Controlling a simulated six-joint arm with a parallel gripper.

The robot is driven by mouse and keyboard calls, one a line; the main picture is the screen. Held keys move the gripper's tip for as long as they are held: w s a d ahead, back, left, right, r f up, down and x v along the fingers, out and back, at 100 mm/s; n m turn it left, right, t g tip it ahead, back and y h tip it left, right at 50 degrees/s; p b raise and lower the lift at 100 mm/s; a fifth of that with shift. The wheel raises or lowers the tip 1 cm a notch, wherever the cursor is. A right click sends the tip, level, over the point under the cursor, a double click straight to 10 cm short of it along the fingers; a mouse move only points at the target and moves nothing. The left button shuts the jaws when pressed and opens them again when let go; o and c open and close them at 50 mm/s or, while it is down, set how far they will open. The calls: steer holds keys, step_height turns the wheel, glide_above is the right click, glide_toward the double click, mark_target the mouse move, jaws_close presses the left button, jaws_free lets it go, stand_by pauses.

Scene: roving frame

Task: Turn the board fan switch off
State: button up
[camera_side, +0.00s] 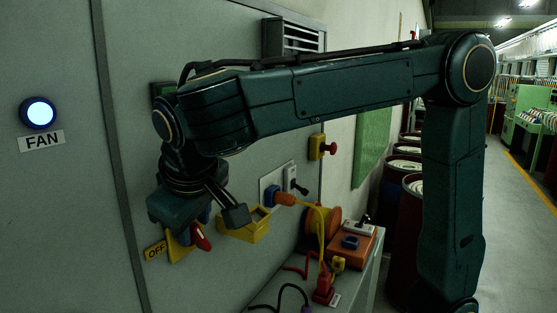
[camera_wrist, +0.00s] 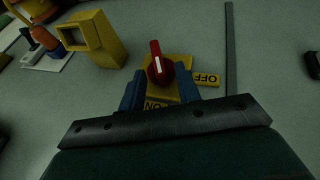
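The fan switch is a red knob (camera_wrist: 156,62) with a white mark, on a yellow plate (camera_wrist: 178,62). In the wrist view its long side runs nearly upright, in line with the partly hidden ON label (camera_wrist: 160,104) and not with the OFF label (camera_wrist: 206,79) at right. In the side view the knob (camera_side: 200,236) shows below my gripper. My gripper (camera_wrist: 159,84) is open, its two blue fingers on either side of the knob, with gaps visible. Contact is not seen. A round lamp (camera_side: 38,112) above the FAN label (camera_side: 41,140) glows blue-white.
A yellow open box (camera_wrist: 98,40) sticks out of the panel close to the switch; it also shows in the side view (camera_side: 246,226). Beyond it are an orange plug (camera_side: 285,198) in a socket plate and a bench with cables. The panel near the lamp is clear.

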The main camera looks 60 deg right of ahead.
steer(key=shift+d+r+m+y, duration=0.1)
steer(key=shift+d+m+y, duration=0.2)
steer(key=shift+y, duration=0.65)
steer(key=shift+d+m+y, duration=0.1)
steer(key=shift+d+y, duration=0.3)
steer(key=shift+y, duration=0.55)
steer(key=shift+v, duration=6.85)
steer(key=s+d+f+h, duration=0.1)
steer(key=s+d+f, duration=0.15)
steer(key=d, duration=0.35)
steer(key=s+d+f, duration=0.1)
steer(key=d+f, duration=0.3)
steer(key=d, duration=0.3)
steer(key=s+f+t+y, duration=0.1)
steer(key=s+f, duration=0.8)
steer(key=f, duration=0.2)
steer(key=shift+d+f, duration=0.25)
steer(key=shift+d, duration=0.2)
steer(key=shift+s, duration=0.1)
